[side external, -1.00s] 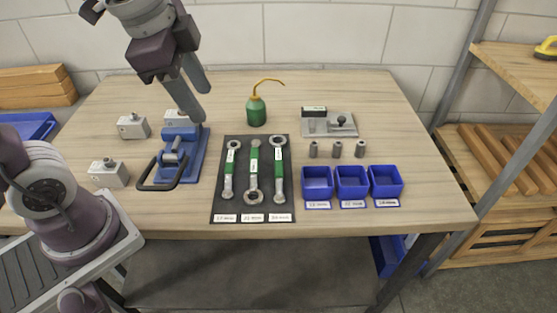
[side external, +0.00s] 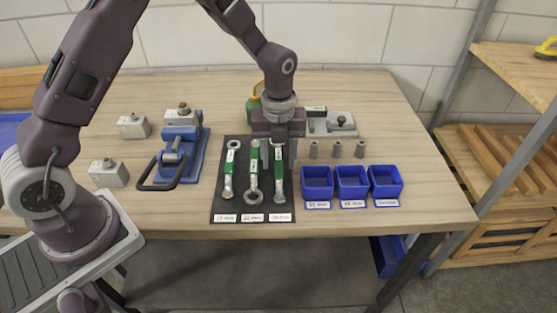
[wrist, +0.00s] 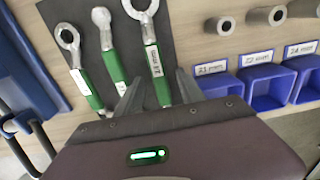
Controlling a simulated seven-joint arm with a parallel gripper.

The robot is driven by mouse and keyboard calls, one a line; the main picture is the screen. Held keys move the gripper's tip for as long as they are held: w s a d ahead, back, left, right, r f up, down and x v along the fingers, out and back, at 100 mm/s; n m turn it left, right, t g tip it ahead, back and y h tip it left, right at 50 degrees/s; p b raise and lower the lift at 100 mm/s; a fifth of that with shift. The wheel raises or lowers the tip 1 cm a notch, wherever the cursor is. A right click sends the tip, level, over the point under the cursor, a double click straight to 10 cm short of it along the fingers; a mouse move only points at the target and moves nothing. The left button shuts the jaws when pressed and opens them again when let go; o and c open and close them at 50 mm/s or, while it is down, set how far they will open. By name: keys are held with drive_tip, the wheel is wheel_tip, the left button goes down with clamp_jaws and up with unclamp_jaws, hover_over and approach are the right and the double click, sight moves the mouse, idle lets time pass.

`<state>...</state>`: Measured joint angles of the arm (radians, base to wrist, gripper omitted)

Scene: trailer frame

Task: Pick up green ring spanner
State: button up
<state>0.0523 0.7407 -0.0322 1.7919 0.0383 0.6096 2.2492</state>
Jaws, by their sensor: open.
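Three ring spanners with green handles and metal ends lie side by side on a dark mat (side external: 218,205): the left spanner (side external: 229,170), the middle spanner (side external: 253,172) and the right spanner (side external: 279,184). In the wrist view they are the left (wrist: 82,78), middle (wrist: 111,60) and right spanner (wrist: 150,45). My gripper (side external: 280,162) is over the upper part of the right spanner, pointing down, and hides its upper ring in the side view. In the wrist view my open fingers (wrist: 158,80) appear on either side of its handle. I cannot tell the height left above it.
Blue bins (side external: 317,182) and several metal sockets (side external: 338,149) stand right of the mat. A blue clamp tool (side external: 180,150) with a black handle is to the left. A green oil can (side external: 253,108) stands behind my gripper, partly hidden. The table front is clear.

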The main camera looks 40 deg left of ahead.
clamp_jaws()
idle(1.4)
